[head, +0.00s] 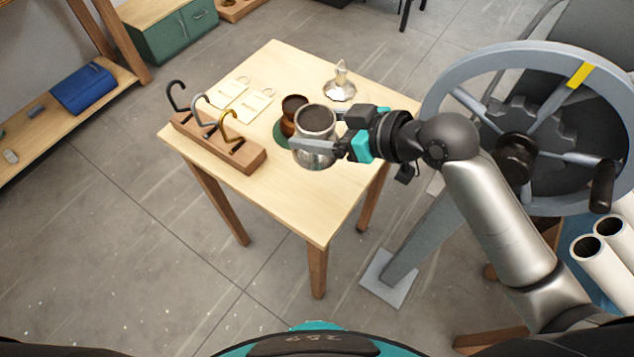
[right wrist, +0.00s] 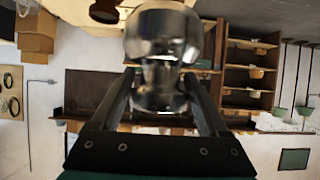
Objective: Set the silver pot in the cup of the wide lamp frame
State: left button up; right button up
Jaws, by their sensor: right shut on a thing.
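My right gripper (head: 322,140) is shut on the silver pot (head: 316,122) and holds it, roughly upright, over the front right part of the table (head: 290,205). The pot also shows in the right wrist view (right wrist: 162,45), blurred, between the two fingers. A silver flared piece (head: 340,90) with a narrow top stands at the table's back right. A brown pot (head: 292,104) stands on a green disc (head: 279,136), partly hidden behind the silver pot. I cannot tell which piece is the wide lamp frame, and no cup shows clearly. My left gripper is not in view.
A wooden block (head: 243,160) with black, silver and gold hooks stands at the table's left. Two pale tags (head: 253,107) lie behind it. The table's front is clear. A large grey handwheel (head: 445,88) stands close on the right, behind my right arm.

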jog(key=shift+f+b, duration=1.45)
jog(key=shift+f, duration=6.3)
jog(key=shift+f, duration=0.2)
jog(key=o, duration=1.6)
